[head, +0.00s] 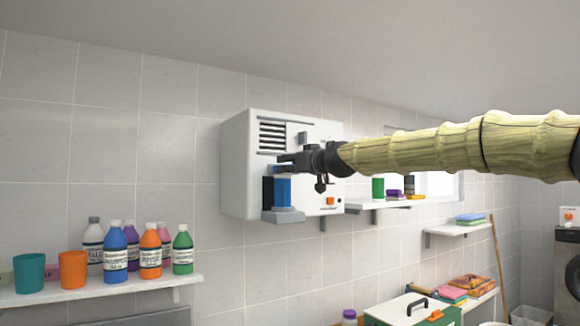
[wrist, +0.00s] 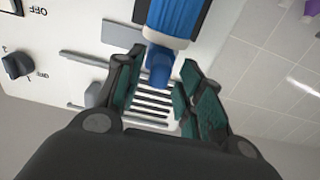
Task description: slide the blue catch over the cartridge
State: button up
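A blue cartridge (head: 283,192) stands upright in a grey holder at the lower front of a white wall unit (head: 235,165). In the wrist view the cartridge (wrist: 178,14) shows at the top with a pale ring below it. A smaller blue piece (wrist: 160,66), which looks like the catch, is beyond the ring, between my fingertips. My gripper (head: 279,163) is at the unit's front, just above the cartridge; it also shows in the wrist view (wrist: 163,68). Its fingers are apart, with a gap on the right of the blue piece. Contact on the left cannot be told.
The unit's front has a slotted vent (head: 271,136), a grey block (head: 303,137) and an orange switch (head: 330,201). A dark knob (wrist: 17,66) shows in the wrist view. A shelf (head: 100,290) with bottles and cups is at the left. Another shelf (head: 365,205) is close right of the unit.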

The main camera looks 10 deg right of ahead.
jog(key=v, duration=1.1)
jog(key=shift+s+d, duration=0.2)
jog(key=shift+s, duration=0.15)
